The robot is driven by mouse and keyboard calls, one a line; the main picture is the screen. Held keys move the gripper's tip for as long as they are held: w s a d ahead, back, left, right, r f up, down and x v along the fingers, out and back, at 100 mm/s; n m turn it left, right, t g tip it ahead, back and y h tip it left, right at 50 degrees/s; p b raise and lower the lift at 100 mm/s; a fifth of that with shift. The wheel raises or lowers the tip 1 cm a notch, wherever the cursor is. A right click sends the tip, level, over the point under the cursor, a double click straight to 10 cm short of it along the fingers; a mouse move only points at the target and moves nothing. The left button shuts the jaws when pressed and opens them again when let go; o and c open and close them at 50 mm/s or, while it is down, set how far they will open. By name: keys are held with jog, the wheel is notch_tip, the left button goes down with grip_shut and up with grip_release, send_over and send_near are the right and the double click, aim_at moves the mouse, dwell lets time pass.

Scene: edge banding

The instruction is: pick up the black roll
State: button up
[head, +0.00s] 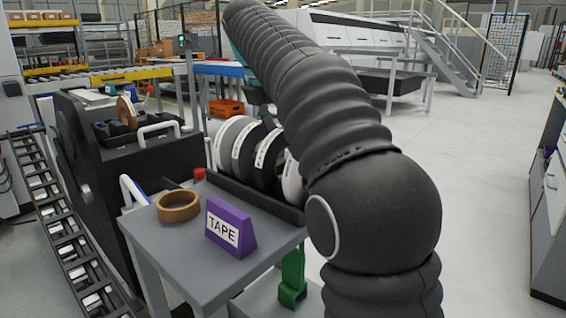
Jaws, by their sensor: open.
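The black roll (267,173) stands upright on edge in a row of rolls in the dark rack at the back of a grey table. It has a white label, and its right side is partly covered by my arm. White rolls stand on either side of it: one to the left (223,143) and one to the right (292,184), partly behind my arm. My gripper (264,117) shows only in part, just above the row, near the top of the black roll. My arm hides much of it. It is open, and I see no roll in it.
On the grey table (197,277) lie a brown tape roll (178,213) and a purple TAPE sign (231,230). A dark machine (105,185) stands close on the left. An orange crate (226,108) is behind. The floor on the right is clear.

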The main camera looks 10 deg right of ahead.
aim_at(286, 145)
jog(key=shift+x, duration=2.75)
grip_shut()
